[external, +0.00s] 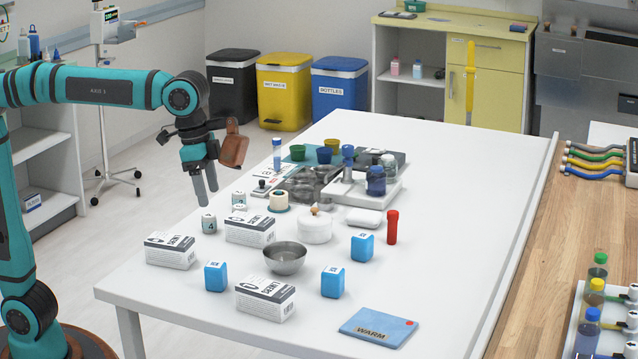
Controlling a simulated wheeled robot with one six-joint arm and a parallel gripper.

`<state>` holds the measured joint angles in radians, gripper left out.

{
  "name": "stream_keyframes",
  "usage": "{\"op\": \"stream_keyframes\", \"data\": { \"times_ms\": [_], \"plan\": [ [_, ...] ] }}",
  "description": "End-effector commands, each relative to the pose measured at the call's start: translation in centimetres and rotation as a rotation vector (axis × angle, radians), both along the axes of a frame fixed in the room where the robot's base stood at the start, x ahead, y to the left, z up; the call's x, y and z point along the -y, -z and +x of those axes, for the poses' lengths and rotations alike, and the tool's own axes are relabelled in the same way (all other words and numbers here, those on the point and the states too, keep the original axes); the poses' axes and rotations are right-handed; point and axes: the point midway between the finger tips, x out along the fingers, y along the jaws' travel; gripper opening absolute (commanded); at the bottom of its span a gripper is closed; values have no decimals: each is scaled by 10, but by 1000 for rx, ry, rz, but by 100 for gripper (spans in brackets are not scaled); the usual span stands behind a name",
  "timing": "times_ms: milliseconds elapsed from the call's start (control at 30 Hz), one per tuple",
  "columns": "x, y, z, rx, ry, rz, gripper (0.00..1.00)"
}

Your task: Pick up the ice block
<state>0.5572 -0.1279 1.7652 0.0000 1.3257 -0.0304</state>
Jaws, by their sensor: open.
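Three small blue blocks with white lettering on top, which look like ice blocks, stand apart on the white table (450,200). One blue block (215,277) is at the front left, another blue block (332,282) is at the front middle, and a third blue block (362,248) is farther back to the right. My gripper (207,196) is open and empty, pointing down at the left side of the table. It is above and behind the front left block, apart from all three.
White labelled boxes (170,251) stand around the front left block. A metal bowl (285,258), a white lidded pot (315,227), a red cylinder (391,228) and a flat blue WARM pad (378,327) are nearby. Small numbered pieces (209,223) are below my gripper. The table's right side is clear.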

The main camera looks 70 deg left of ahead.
Motion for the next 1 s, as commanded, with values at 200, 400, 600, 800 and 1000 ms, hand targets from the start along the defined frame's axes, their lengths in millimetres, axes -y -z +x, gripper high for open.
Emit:
{"op": "stream_keyframes", "data": {
  "times_ms": [200, 400, 600, 800, 1000],
  "plan": [
    [41, 11, -2, -120, 58, 79, 65],
    [49, 19, -4, -151, 71, 101, 65],
    [49, 50, -4, -152, 70, 102, 65],
    [48, 85, -4, -151, 70, 101, 65],
    [48, 118, -4, -151, 70, 101, 65]
  ]
}}
